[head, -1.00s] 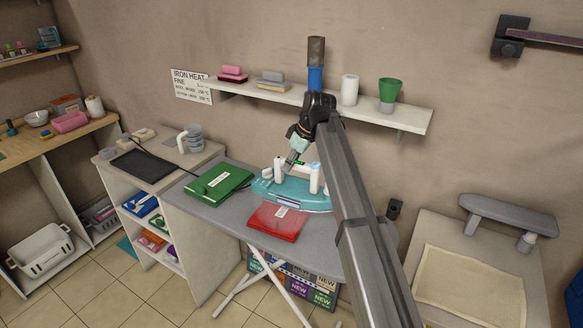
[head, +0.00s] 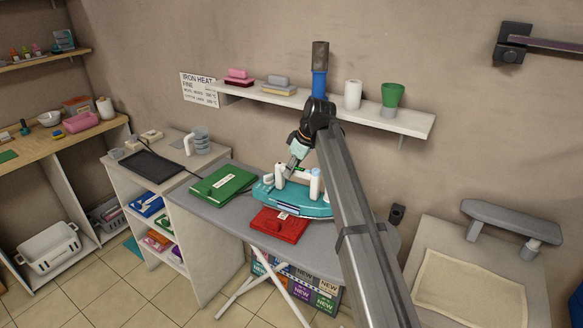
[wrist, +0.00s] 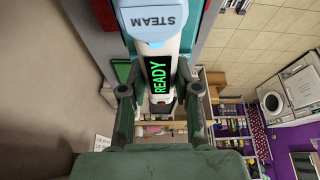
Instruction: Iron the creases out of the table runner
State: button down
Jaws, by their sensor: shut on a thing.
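A teal iron (head: 300,203) with a white handle sits on the grey ironing board (head: 215,215). My gripper (head: 296,168) is shut on the iron's handle from above. In the wrist view my gripper's fingers (wrist: 160,103) stand on both sides of the handle, with a green READY display (wrist: 159,75) and a STEAM button (wrist: 153,20). A red folded cloth (head: 280,228) lies at the iron's front edge, partly hidden by it. A green folded cloth (head: 224,186) lies to the left on the board. I cannot tell which cloth is the table runner.
A wall shelf (head: 340,112) with a green cup and other items runs behind my arm. A cabinet (head: 135,190) with a dark pad (head: 152,166) on top stands left of the board. At right, a beige cloth (head: 470,290) lies on a table beside a grey sleeve board (head: 510,220).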

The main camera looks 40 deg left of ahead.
aim_at(261, 180)
jog(key=shift+f+b, duration=0.8)
jog(key=shift+f, duration=2.1)
jog(key=shift+s+a, duration=0.4)
jog(key=shift+a, duration=1.4)
jog(key=shift+s+a, duration=0.45)
jog(key=shift+a, duration=1.3)
jog(key=shift+s+a, duration=0.4)
jog(key=shift+a, duration=1.4)
